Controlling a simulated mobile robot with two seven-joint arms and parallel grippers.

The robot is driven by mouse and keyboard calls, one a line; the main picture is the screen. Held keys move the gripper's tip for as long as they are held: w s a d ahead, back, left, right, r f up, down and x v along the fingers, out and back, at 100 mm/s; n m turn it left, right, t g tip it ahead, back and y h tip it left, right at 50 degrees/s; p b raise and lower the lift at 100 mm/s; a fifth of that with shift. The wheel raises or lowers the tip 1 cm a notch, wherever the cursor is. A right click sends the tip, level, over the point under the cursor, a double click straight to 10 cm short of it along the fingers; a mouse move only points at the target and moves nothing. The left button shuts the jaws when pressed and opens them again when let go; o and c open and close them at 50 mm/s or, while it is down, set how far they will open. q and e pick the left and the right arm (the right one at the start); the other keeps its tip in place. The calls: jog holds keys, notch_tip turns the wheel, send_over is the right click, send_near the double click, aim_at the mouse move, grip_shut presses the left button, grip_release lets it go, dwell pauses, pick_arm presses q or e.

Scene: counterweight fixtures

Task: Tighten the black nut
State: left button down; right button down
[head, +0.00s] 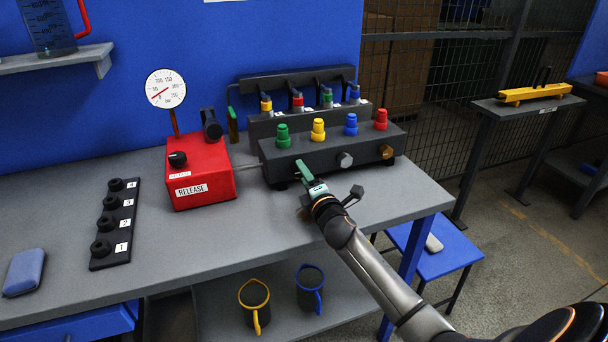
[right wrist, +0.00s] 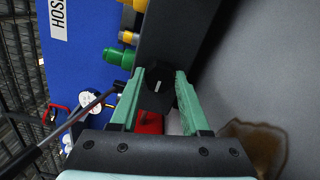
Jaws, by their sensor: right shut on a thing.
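The black nut (right wrist: 159,74) is on the front face of the dark manifold block (head: 276,164), with a small pale mark on it. My right gripper (head: 302,169) reaches the left part of that face. In the right wrist view its two green fingers (right wrist: 158,88) sit on either side of the nut and are shut on it. In the head view the nut is hidden behind the gripper. A silver nut (head: 344,160) and a brass nut (head: 386,152) sit farther right on the same face. My left gripper is not in view.
Green, yellow, blue and red caps (head: 318,130) top the block. A red RELEASE box (head: 205,182) with a gauge (head: 165,88) stands left of it. A black rack with several numbered knobs (head: 113,225) lies farther left. The bench front (head: 270,240) is mostly clear.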

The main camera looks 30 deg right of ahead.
dwell(0.4)
jog(key=c, duration=0.6)
grip_release()
jog(key=shift+o, duration=1.1)
jog(key=shift+s, duration=0.1)
jog(key=v, duration=1.1)
jog(key=shift+s+f, duration=0.1)
jog(key=shift+s, duration=0.05)
jog(key=shift+s+a, duration=0.1)
jog(key=shift+s, duration=0.4)
